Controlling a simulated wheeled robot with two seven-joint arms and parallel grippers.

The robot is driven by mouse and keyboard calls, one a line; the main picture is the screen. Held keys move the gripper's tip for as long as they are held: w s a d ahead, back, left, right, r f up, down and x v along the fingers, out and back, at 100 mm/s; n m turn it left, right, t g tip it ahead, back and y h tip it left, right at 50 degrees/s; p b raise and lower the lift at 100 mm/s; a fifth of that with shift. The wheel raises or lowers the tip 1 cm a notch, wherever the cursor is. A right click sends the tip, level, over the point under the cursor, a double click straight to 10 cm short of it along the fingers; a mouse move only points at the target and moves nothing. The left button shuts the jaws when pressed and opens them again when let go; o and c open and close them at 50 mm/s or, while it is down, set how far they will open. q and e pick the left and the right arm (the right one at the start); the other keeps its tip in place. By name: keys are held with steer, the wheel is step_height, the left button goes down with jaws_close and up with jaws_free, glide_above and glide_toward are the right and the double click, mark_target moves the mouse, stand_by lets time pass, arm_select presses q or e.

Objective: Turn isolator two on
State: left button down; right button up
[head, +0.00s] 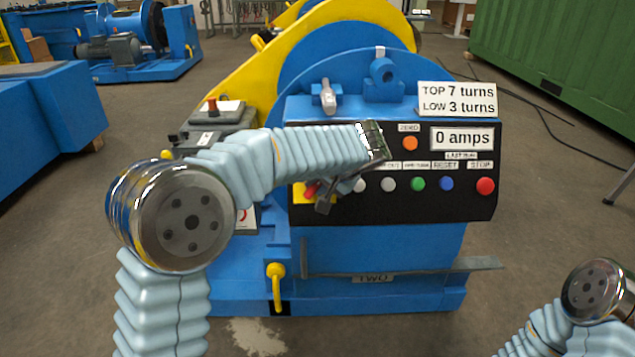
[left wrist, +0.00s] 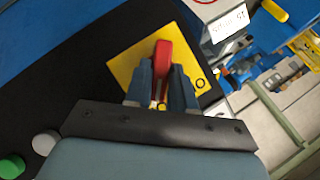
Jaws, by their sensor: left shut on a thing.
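The isolator is a red rotary handle (left wrist: 163,57) on a yellow plate (left wrist: 126,69) at the left end of the black control panel (head: 465,208). An O mark shows at the plate's lower right corner in the left wrist view. My left gripper (left wrist: 162,86) is shut on the red handle, one finger on each side. In the head view my left gripper (head: 322,196) partly hides the handle (head: 310,188) and plate (head: 298,194). My right gripper is out of view.
The panel has a display reading 0 amps (head: 461,138), an orange button (head: 410,143) and a row with green (head: 418,184), blue (head: 447,184) and red (head: 486,186) buttons. A sign (head: 457,98) stands above. A grey bar (head: 440,267) sticks out below.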

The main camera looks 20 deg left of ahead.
arm_select(q)
steer(key=shift+d+f+m+y, duration=0.1)
steer(key=shift+m+y, duration=0.2)
steer(key=shift+m, duration=0.1)
stand_by(0.3)
steer(key=c, duration=1)
jaws_free()
steer(key=shift+c, duration=0.2)
steer(key=v, duration=1.4)
steer(key=shift+f, duration=0.1)
